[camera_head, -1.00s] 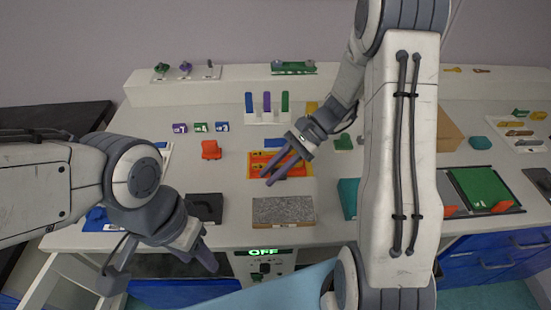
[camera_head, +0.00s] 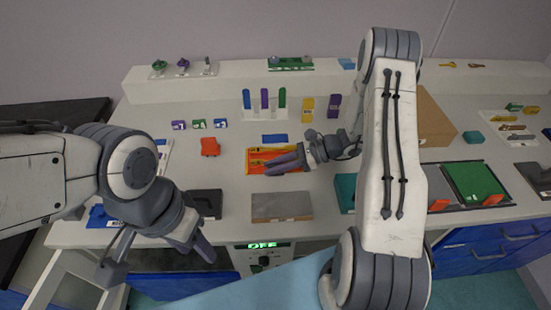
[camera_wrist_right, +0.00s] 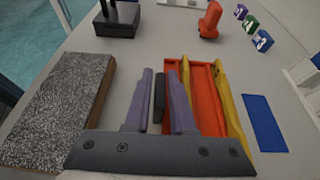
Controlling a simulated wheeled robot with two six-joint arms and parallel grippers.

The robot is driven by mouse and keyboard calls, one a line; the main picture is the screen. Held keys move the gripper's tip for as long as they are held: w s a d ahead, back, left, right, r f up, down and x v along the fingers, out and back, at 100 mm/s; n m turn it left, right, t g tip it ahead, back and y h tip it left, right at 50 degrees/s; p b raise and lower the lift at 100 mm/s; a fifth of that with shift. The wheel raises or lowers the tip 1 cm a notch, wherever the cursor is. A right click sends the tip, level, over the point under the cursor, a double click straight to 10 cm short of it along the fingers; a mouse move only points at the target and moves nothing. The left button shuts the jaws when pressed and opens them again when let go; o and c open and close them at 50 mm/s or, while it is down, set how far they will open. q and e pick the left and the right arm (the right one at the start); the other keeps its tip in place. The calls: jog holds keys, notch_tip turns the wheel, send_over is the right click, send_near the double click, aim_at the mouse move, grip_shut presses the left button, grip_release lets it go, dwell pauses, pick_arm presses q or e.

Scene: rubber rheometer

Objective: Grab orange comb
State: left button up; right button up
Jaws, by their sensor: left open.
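An orange and yellow slotted piece (camera_head: 256,155) lies flat on the table in the head view. It also shows in the right wrist view (camera_wrist_right: 206,98), as orange strips beside a yellow strip. I cannot tell which part is the comb. My right gripper (camera_head: 268,167) is above its near side and partly hides it. In the right wrist view its two purple-grey fingers (camera_wrist_right: 160,72) are apart, with a dark bar (camera_wrist_right: 159,98) seen between them. The right finger overlaps the orange edge. My left gripper (camera_head: 160,262) is open and empty at the table's front left edge.
A grey speckled block (camera_head: 282,207) lies in front of the orange piece. A small orange object (camera_head: 210,146) stands to its left, and a blue strip (camera_head: 274,138) lies behind it. A black box (camera_head: 205,203) is near the left gripper. Coloured upright pieces stand at the back.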

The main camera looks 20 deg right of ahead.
jog(key=shift+x, duration=1.15)
grip_shut()
dwell(0.5)
